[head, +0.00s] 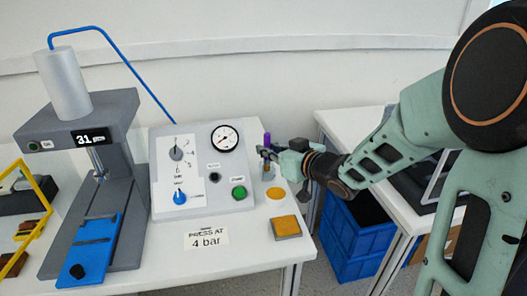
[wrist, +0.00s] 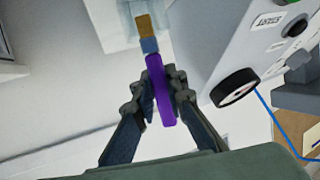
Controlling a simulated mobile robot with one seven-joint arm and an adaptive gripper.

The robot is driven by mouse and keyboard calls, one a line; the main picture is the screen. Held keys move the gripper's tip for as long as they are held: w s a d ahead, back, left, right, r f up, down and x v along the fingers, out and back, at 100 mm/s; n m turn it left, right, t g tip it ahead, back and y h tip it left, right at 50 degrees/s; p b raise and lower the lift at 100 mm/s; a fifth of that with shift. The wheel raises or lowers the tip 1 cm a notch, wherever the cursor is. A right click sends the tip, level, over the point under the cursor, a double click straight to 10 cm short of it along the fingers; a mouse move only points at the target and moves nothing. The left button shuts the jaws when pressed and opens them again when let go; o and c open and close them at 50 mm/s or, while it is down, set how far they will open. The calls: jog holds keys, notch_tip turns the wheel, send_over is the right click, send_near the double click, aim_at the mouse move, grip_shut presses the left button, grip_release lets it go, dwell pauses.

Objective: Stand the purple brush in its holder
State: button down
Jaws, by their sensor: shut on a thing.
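The purple brush (head: 267,139) stands roughly upright in my gripper (head: 268,153), at the right end of the bench beside the control box. In the wrist view my gripper (wrist: 161,88) is shut on the purple handle (wrist: 160,92). Past the fingers show a blue-grey collar (wrist: 149,45) and a tan bristle end (wrist: 145,25). A pale, see-through holder (wrist: 127,14) lies around or behind the bristle end. I cannot tell whether the bristles are inside it. In the head view the fingers partly hide this spot.
The control box (head: 162,205) with its gauge (head: 224,138) stands close left of my gripper. A yellow disc (head: 276,194) and a yellow-topped block (head: 285,227) lie nearer on the bench. A press (head: 122,180) stands at left. Blue crates (head: 352,235) sit below, right.

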jog(key=shift+f+b, duration=0.35)
jog(key=shift+f, duration=0.25)
jog(key=c, duration=2)
grip_release()
jog(key=shift+o, duration=0.2)
jog(key=shift+r, duration=0.1)
jog(key=shift+r, duration=0.25)
jog(key=p+v, duration=0.4)
jog(key=v, duration=0.8)
jog(key=shift+r, duration=0.35)
